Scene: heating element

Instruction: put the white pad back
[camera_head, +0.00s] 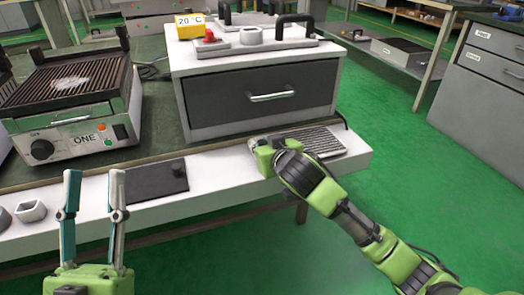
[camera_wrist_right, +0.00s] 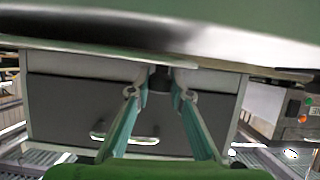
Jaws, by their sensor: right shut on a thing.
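My right gripper (camera_wrist_right: 158,88) is low over the front of the white shelf. In the right wrist view its fingers close on a dark knob (camera_wrist_right: 160,78). A pale flat piece (camera_wrist_right: 90,65) shows on both sides of the fingertips; it looks like the white pad with that knob. In the head view my right gripper (camera_head: 256,146) largely hides its fingertips and what they hold. My left gripper (camera_head: 92,200) is open and empty, fingers upright and apart, in front of the shelf at the left.
A black pad (camera_head: 150,182) with a knob and a grey ribbed plate (camera_head: 315,143) lie on the white shelf (camera_head: 225,175). Behind are a closed drawer cabinet (camera_head: 262,98) and grill ONE (camera_head: 70,130). Shelf between black pad and right gripper is clear.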

